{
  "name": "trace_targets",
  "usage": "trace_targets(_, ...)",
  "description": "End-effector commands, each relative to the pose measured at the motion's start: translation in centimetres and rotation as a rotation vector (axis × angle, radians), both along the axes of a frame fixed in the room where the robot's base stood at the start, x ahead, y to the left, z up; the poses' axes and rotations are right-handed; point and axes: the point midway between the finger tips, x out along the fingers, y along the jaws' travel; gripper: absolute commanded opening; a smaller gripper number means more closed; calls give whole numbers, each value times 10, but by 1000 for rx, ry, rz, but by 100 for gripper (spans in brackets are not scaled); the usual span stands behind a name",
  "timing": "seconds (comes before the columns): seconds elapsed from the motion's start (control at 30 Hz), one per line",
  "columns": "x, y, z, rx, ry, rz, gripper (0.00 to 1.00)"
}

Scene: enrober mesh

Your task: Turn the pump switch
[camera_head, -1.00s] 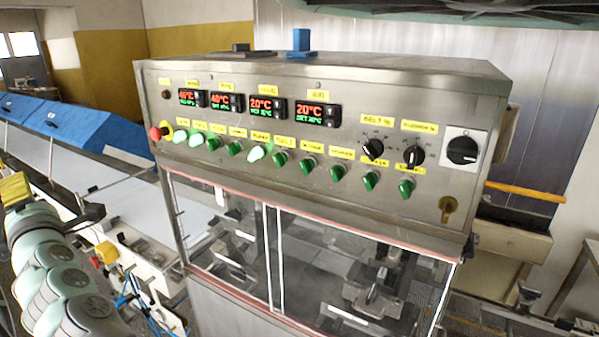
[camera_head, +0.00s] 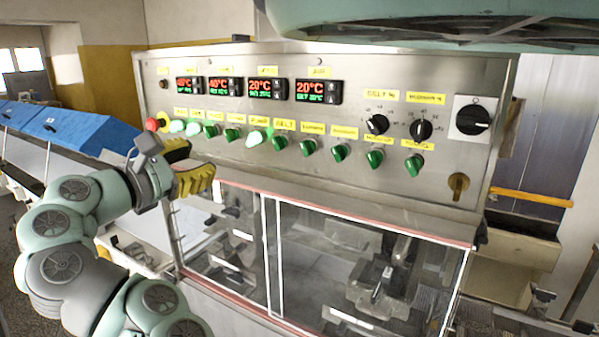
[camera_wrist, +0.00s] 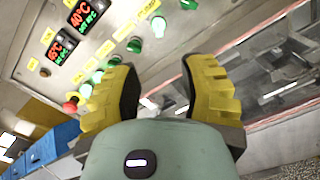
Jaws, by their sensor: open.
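The pump switch (camera_head: 254,138) is a knob under a yellow label on the steel control panel (camera_head: 370,95). It is lit pale green, in a row of green knobs. In the wrist view the lit pump switch (camera_wrist: 158,25) shows above the gap between my fingers. My gripper (camera_head: 188,165) has yellow ribbed fingers and is at the panel's lower left, left of and below the pump switch. In the wrist view my gripper (camera_wrist: 163,75) is open and empty, with its fingers apart and not around any knob.
A red emergency stop (camera_head: 152,124) and other lit knobs sit left of the pump switch. Two black dials (camera_head: 421,129) and a black rotary switch (camera_head: 473,119) are to the right. Glass doors (camera_head: 330,260) lie below the panel. A blue cover (camera_head: 75,128) stands at left.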

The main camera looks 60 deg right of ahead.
Motion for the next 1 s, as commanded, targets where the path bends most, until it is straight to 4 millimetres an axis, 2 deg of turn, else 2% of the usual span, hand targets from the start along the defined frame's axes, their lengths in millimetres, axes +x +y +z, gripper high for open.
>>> trace_targets(1.0, 9, -114, 4, 0, -4, 1, 41)
